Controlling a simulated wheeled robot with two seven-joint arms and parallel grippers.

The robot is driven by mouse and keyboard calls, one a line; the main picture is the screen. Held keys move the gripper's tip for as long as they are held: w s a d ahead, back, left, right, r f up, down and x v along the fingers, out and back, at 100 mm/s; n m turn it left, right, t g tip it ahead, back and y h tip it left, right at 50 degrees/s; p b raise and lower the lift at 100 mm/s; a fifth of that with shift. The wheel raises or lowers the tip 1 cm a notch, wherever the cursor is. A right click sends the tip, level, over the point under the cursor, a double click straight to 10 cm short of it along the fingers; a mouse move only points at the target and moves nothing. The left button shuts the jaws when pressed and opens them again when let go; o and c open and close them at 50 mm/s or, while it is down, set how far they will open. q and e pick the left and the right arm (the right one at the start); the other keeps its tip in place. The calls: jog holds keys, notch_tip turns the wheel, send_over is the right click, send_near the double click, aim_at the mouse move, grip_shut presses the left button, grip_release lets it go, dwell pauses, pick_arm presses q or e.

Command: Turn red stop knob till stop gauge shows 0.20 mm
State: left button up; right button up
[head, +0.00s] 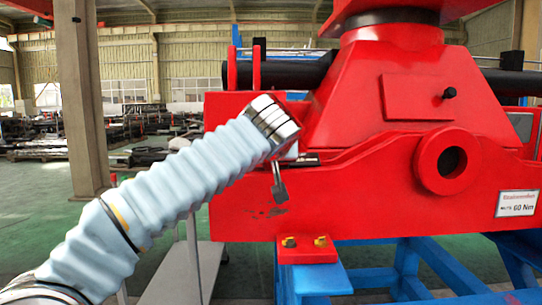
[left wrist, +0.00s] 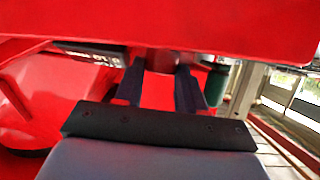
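My left arm, in a pale blue sleeve, reaches up across the head view to the front of the red machine (head: 385,215). A grey piece of my left gripper (head: 279,183) shows there below the wrist; the rest is hidden. In the left wrist view my left gripper (left wrist: 159,82) has its two dark fingers apart, with red between them. A dark grey part shows at their tips; I cannot tell whether they touch it. A dark gauge block (left wrist: 95,54) with small, unreadable figures is left of the fingers. I cannot pick out the red stop knob for sure. My right gripper is out of view.
A red overhang (left wrist: 160,22) covers the top of the left wrist view, close above the fingers. A dark green part (left wrist: 215,82) is right of them. Blue framework (head: 400,270) stands under the machine. A dark round bore (head: 452,161) opens at its right. Green floor lies left.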

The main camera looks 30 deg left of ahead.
pick_arm(q)
jog(key=shift+c, duration=1.2)
jog(key=shift+w+d+n+g+y+p, duration=0.25)
jog(key=shift+n+g+y+p, duration=0.3)
jog(key=shift+n+y, duration=0.25)
jog(key=shift+n+g+y+p, duration=0.3)
jog(key=shift+n+g+y, duration=0.3)
jog(key=shift+n, duration=0.1)
jog(key=o, duration=0.8)
jog(key=shift+s, duration=0.1)
jog(key=v, duration=1.3)
jog(key=shift+s+d, duration=0.2)
jog(key=shift+d, duration=0.15)
